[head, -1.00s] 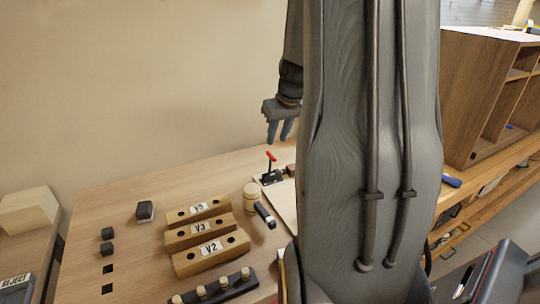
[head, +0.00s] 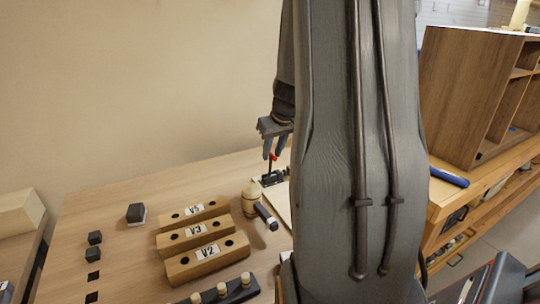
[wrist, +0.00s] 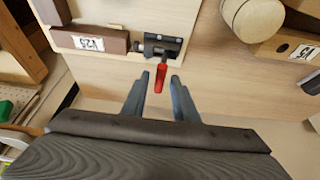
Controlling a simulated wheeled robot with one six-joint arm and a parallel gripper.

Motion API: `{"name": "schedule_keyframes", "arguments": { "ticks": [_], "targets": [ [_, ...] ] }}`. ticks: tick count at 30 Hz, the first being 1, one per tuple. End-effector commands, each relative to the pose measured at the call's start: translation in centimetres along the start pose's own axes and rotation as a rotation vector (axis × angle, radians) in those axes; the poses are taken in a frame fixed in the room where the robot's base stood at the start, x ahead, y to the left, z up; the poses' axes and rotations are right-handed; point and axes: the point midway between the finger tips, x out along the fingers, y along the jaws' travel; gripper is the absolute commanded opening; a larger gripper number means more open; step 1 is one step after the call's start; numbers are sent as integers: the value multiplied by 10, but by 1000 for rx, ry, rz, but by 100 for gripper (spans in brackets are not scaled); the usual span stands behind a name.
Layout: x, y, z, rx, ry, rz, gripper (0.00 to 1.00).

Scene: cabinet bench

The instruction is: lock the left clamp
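The left clamp (head: 272,179) is a small dark toggle clamp with a red-tipped handle (head: 273,157), at the edge of a pale board on the bench. In the wrist view the clamp (wrist: 163,45) lies just beyond my fingers, and its red handle (wrist: 160,77) points back between the two fingertips. My gripper (wrist: 161,77) is open, with a finger on each side of the handle and a gap showing on both sides. In the head view my gripper (head: 271,153) is right above the clamp. My arm hides part of the board to its right.
A brown block labelled V25 (wrist: 90,41) sits beside the clamp. A round wooden piece (head: 250,200) and several labelled wooden blocks (head: 205,231) stand left of the board. A wooden cabinet (head: 460,95) stands at right. The bench's back-left area is clear.

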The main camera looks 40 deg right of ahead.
Motion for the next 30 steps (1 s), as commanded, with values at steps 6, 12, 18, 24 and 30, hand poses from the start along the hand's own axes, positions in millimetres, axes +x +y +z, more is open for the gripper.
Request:
{"name": "schedule_keyframes", "arguments": {
  "ticks": [6,12,18,24,30],
  "targets": [
    [0,0,0,0,0,0,5],
    [0,-1,0,0,0,0,5],
    [0,-10,0,-2,-1,-1,5],
    [0,-11,1,-1,-2,-1,5],
    [1,-12,1,-1,-2,-1,5]
  ]
}}
